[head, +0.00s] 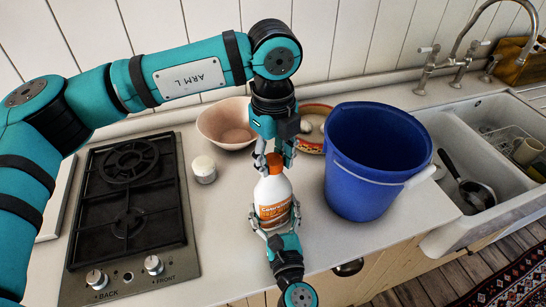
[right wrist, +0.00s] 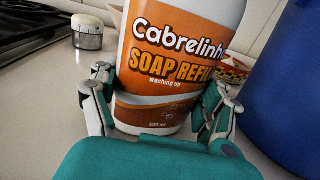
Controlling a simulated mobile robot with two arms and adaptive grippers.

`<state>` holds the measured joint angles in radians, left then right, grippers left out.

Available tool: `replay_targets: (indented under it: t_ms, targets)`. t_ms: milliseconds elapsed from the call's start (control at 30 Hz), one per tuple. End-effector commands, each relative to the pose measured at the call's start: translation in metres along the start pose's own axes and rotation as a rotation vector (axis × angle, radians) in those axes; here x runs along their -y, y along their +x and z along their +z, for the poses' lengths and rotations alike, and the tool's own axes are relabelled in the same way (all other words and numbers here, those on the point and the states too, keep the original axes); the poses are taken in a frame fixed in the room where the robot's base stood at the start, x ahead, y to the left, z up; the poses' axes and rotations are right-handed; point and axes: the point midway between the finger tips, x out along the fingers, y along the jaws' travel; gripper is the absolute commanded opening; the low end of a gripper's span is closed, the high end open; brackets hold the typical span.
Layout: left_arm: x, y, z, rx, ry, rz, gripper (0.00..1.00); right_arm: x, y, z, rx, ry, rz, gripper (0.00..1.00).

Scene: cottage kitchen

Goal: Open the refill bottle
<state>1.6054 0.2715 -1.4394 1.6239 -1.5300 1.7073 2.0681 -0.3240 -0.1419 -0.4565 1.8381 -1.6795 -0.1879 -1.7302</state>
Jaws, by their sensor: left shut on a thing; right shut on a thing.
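The refill bottle (head: 273,199) is white with an orange label and stands upright on the counter in the head view. Its orange cap (head: 274,163) is at the top, between the fingers of my left gripper (head: 273,160), which is shut on it from above. My right gripper (head: 274,222) is shut around the lower body of the bottle from the front. In the right wrist view the bottle's label (right wrist: 172,60) reads soap refill, with a finger on each side. The cap is out of that view.
A blue bucket (head: 362,175) stands close on the right of the bottle. A pink bowl (head: 224,126) and a patterned dish (head: 311,145) are behind. A sink (head: 462,135) is at the right.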

Motion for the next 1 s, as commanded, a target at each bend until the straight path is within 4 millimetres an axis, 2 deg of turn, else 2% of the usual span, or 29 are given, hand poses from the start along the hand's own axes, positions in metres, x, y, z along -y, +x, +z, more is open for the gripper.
replay_targets:
  t_ms: [567, 1000]
  targets:
    - [0.000, -0.001, 0.000, 0.000, 0.001, -0.002, 0.00, -0.001, 0.000, 0.000, 0.000, -0.002, 0.004, 0.00]
    - [0.001, -0.015, 0.000, 0.000, 0.001, -0.004, 0.00, -0.002, -0.001, 0.000, -0.001, -0.002, 0.005, 0.00]
